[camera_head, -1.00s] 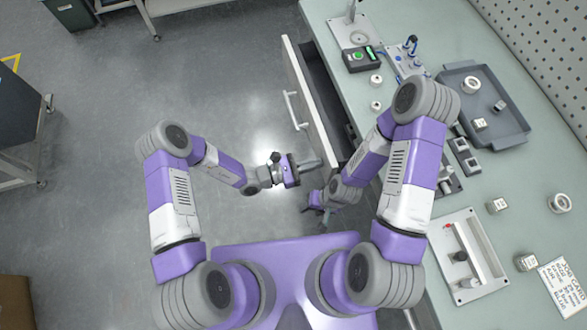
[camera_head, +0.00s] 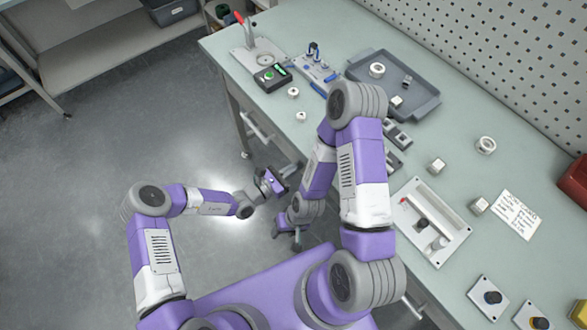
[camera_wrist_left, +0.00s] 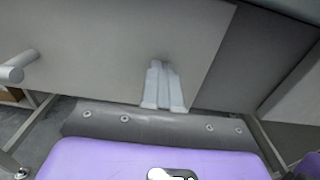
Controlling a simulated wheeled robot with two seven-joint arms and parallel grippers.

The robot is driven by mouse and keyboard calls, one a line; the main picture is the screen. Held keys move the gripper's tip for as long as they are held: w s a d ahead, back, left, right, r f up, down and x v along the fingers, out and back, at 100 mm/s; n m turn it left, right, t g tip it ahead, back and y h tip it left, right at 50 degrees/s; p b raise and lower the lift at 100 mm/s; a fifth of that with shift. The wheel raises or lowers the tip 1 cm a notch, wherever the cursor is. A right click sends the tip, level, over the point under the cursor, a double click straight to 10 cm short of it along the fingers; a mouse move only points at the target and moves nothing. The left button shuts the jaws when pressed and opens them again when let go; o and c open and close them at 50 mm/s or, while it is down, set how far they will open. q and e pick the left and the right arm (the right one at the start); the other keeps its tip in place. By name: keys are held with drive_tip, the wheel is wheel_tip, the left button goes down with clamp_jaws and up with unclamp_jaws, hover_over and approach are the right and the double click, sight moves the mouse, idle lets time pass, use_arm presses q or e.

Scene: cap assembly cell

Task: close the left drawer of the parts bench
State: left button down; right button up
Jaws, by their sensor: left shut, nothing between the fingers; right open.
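The left drawer shows below the bench top by its handle (camera_head: 257,127); its front looks flush or nearly flush with the bench. In the left wrist view its grey front (camera_wrist_left: 110,50) fills the upper part, with the handle's end (camera_wrist_left: 18,66) at the left. My left gripper (camera_head: 292,170) is shut and empty, its fingers (camera_wrist_left: 160,66) pointing at the front near its right edge; they look at or against it, contact is not clear. My right gripper (camera_head: 297,238) is open, low and nearer my base, away from the drawer.
The parts bench (camera_head: 225,60) carries a grey tray (camera_head: 430,108), a green-buttoned box (camera_head: 272,77), a lever fixture (camera_head: 258,55), a white panel fixture (camera_head: 432,222) and a job card (camera_head: 515,212). My right arm reaches across its front edge. The floor (camera_head: 100,150) at left is clear.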

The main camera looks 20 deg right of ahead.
use_arm(q)
drive_tip(key=shift+d+r, duration=0.2)
drive_tip(key=shift+d, duration=0.05)
drive_tip(key=p+v, duration=0.3)
drive_tip(key=v, duration=1.1)
drive_tip(key=shift+a+f, duration=0.25)
drive_tip(key=shift+a, duration=0.05)
